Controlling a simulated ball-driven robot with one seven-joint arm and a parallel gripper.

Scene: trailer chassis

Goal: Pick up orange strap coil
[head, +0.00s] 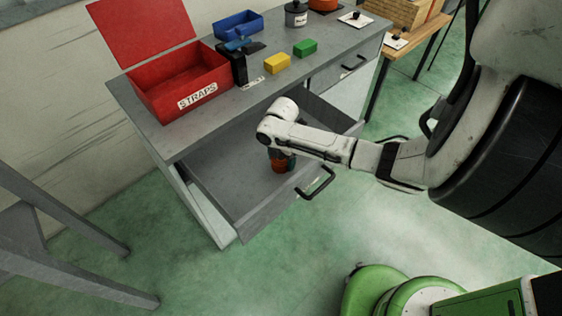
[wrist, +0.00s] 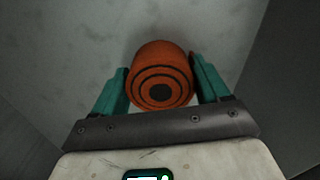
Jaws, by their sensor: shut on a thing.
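The orange strap coil (wrist: 160,75) is a rolled orange band with dark rings on its end. In the wrist view it sits between the two teal fingers of my gripper (wrist: 160,88), which are shut on it. In the head view the coil (head: 279,167) shows low inside the open grey drawer (head: 230,170), beneath my wrist. My gripper (head: 281,158) reaches down into the drawer there and is partly hidden by the arm. I cannot tell whether the coil touches the drawer floor.
On the grey workbench (head: 145,118) stand an open red box labelled STRAPS (head: 190,90), a blue bin (head: 238,25), a black clamp-like tool (head: 238,65), a yellow block (head: 277,63) and a green block (head: 305,48). The drawer walls surround my gripper. The drawer handle (head: 318,186) juts out in front.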

